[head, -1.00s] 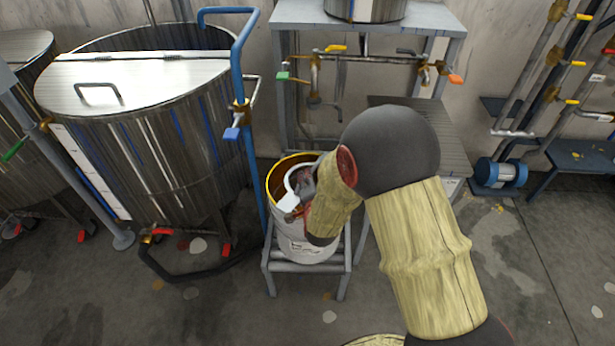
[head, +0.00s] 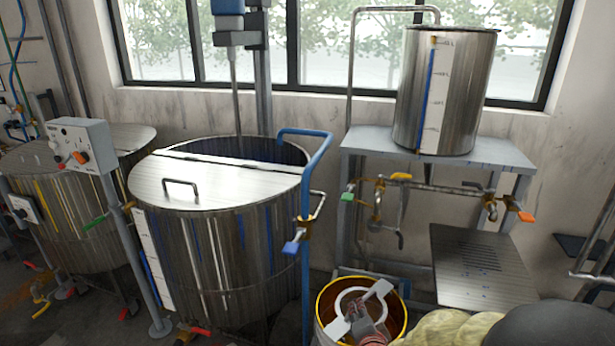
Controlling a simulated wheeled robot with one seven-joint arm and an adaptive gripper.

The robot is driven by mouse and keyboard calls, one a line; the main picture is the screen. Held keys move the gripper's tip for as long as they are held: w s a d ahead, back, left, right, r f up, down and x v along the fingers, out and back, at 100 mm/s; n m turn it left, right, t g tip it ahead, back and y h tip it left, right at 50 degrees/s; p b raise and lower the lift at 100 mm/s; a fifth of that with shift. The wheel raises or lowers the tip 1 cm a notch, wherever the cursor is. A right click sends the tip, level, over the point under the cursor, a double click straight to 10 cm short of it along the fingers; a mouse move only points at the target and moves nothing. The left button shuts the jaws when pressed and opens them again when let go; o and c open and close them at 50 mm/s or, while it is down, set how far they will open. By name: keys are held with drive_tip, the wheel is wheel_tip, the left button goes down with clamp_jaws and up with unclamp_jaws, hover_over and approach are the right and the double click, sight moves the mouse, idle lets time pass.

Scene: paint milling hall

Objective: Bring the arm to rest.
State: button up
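My gripper (head: 359,310) is at the bottom of the head view, over the mouth of a bucket with a yellow inner rim (head: 322,300). Its two pale finger pads stand wide apart, and I see nothing held between them. A white ring (head: 347,297) shows beneath the fingers, inside the bucket's outline. Whether the fingers touch it I cannot tell. My arm, with a pale yellow sleeve and dark joint, enters at the lower right. Most of it is cut off by the frame.
A steel vat (head: 215,250) with a half lid stands left of the bucket, with a blue pipe (head: 306,190) between them. A bench (head: 505,152) carrying a steel tank (head: 443,90) stands behind. A grey ribbed plate (head: 480,265) lies right of the bucket. A control box (head: 82,145) stands left.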

drive_tip(key=s+r+n+g+y+p, duration=0.25)
drive_tip(key=s+r+n, duration=0.45)
drive_tip(key=s+r, duration=0.55)
drive_tip(key=s+d+r+n+g+h, duration=0.1)
drive_tip(key=s+r, duration=0.3)
drive_tip(key=s, duration=0.4)
drive_tip(key=s+d+r+n+g, duration=0.2)
drive_tip(key=s+r+n+g, duration=0.1)
drive_tip(key=s, duration=0.5)
drive_tip(key=shift+s+r+n+h, duration=0.35)
drive_tip(key=shift+r+n, duration=0.15)
drive_tip(key=shift+n, duration=0.3)
